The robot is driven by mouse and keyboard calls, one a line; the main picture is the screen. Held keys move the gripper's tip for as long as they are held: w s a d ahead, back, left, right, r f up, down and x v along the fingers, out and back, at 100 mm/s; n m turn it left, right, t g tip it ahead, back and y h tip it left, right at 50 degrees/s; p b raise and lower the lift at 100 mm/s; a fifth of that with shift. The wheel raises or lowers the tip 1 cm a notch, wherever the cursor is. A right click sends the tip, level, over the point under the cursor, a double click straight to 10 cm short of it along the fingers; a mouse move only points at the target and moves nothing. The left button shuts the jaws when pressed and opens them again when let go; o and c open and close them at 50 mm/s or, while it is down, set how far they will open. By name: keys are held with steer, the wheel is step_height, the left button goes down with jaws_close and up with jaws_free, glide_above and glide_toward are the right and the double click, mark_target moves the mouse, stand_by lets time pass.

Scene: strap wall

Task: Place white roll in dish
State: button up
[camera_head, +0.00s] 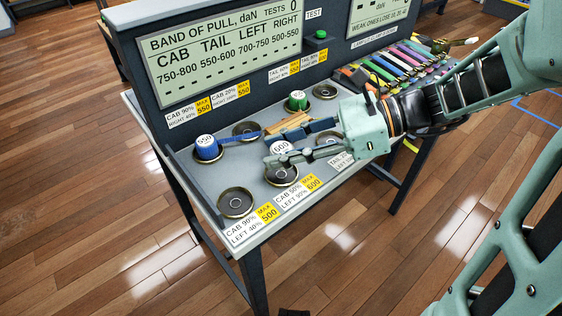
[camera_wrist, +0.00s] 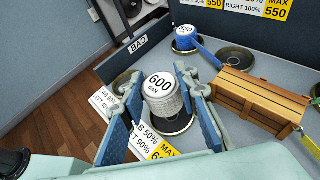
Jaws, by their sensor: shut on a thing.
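The white roll (camera_head: 281,147), marked 600, stands upright between the fingers of my gripper (camera_head: 277,152). In the wrist view the roll (camera_wrist: 160,92) sits between both blue pads of my gripper (camera_wrist: 160,84), which is shut on it. A dark round dish (camera_head: 283,178) on the table's front part lies under the roll and fingers. It also shows around the roll's base in the wrist view (camera_wrist: 177,127). Whether the roll's bottom touches the dish is hard to tell. The label by this dish reads CAB 50%, LEFT 90%, MAX 600.
A blue roll (camera_head: 207,147) with a strap stands in a dish to the left, and a green roll (camera_head: 297,101) stands behind. Empty dishes lie front left (camera_head: 236,203) and back right (camera_head: 325,91). A wooden crate (camera_wrist: 250,98) is close by on the right in the wrist view.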

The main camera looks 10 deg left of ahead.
step_height(320, 180, down, 3)
steer(key=shift+a+f+b, duration=0.15)
steer(key=shift+b, duration=0.45)
steer(key=shift+f, duration=0.1)
steer(key=shift+f, duration=0.1)
steer(key=o, duration=1.1)
steer(key=shift+o, duration=0.2)
steer(key=shift+r, duration=0.2)
steer(key=p+v, duration=0.3)
steer(key=v, duration=0.9)
